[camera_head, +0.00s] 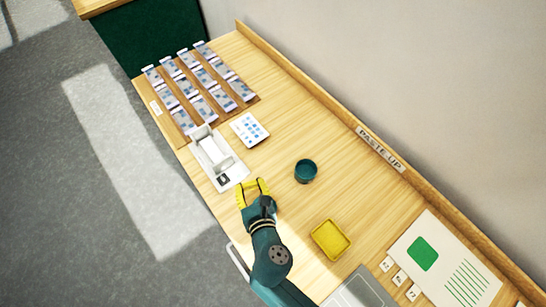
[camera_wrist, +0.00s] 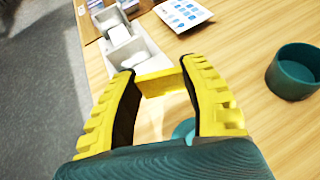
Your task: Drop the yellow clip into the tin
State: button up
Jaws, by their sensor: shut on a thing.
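My gripper (camera_head: 252,189) has yellow fingers and is over the front part of the table, near the white dispenser. In the wrist view its fingers (camera_wrist: 163,85) are shut on the yellow clip (camera_wrist: 158,83), a small yellow piece spanning the gap between the fingertips. The clip is hard to tell from the fingers in the head view. The tin (camera_head: 305,171) is a round, dark teal open pot standing upright to the right of my gripper. It also shows at the right of the wrist view (camera_wrist: 293,73), apart from the clip.
A white dispenser (camera_head: 217,158) stands left of my gripper, with a blue-dotted card (camera_head: 249,130) and a slotted card rack (camera_head: 177,112) beyond. A yellow tray (camera_head: 331,240) lies at right. A raised ledge (camera_head: 320,95) runs along the back. Bare wood separates gripper and tin.

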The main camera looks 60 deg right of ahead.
jog(key=s+d+r+m+g+h+p, duration=0.25)
jog(key=s+d, duration=0.25)
jog(key=d, duration=0.3)
jog(key=s+d+r+m+g+h+p, duration=0.1)
jog(key=s+d+r+m+p, duration=0.2)
jog(key=s+d, duration=0.35)
jog(key=shift+n, duration=0.75)
jog(key=f+b, duration=0.1)
jog(key=b, duration=0.1)
jog(key=f+b, duration=0.2)
jog(key=b, duration=0.1)
jog(key=w+f+b, duration=0.1)
jog(key=f+b, duration=0.1)
jog(key=b, duration=0.1)
jog(key=shift+d+f, duration=0.25)
jog(key=shift+d, duration=0.1)
jog(key=o, duration=0.9)
jog(key=shift+c, duration=0.2)
jog(key=shift+s, duration=0.1)
jog(key=v, duration=1.2)
